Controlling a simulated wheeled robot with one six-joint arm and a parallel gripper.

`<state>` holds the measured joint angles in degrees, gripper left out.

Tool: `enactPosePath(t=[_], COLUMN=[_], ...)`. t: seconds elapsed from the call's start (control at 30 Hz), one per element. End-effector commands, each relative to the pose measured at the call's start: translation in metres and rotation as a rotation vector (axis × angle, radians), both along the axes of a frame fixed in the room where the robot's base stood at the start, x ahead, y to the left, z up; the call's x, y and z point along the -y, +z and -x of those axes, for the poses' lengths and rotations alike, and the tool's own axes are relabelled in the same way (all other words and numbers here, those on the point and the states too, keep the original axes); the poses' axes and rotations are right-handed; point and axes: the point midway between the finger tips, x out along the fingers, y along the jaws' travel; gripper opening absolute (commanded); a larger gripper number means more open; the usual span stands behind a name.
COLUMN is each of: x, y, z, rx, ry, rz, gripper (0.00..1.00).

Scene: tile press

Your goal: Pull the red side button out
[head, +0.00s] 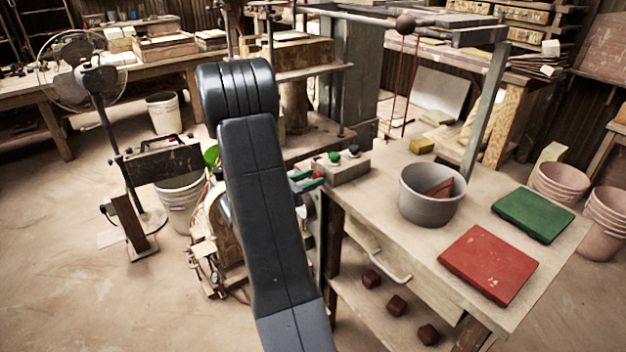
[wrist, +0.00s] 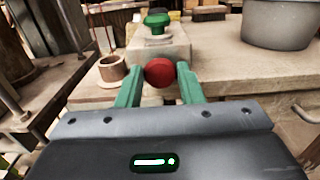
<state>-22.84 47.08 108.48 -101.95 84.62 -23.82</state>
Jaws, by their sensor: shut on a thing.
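The red side button (wrist: 159,72) is a round red knob on the near side of a grey control box (wrist: 150,48). In the wrist view my gripper (wrist: 160,70) has its green fingers on both sides of the knob, shut on it. In the head view the box (head: 346,172) stands at the table's left corner, with a green button (head: 334,157) and a dark button (head: 354,150) on top. The green button also shows in the wrist view (wrist: 157,22). In the head view my gripper (head: 311,180) is small and partly hidden behind my arm.
A grey bowl (head: 418,211) stands on the table right of the box. A red tile (head: 489,264) and a green tile (head: 533,215) lie farther right. The drawer handle (head: 392,270) sticks out in front. A press with a metal post stands behind the box.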

Motion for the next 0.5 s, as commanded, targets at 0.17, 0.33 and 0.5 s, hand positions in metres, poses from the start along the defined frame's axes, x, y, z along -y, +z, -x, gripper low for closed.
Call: enactPosePath(t=[0.17,0.33,0.5], x=[-0.0013,-0.0013,-0.0011], y=[-0.0008,-0.0009,-0.0006], z=[0.0012,0.0013,0.001], rx=[-0.003,-0.003,-0.002], ry=[0.002,0.002,0.002], rz=[0.001,0.001,0.001], gripper=[0.0,0.55,0.55])
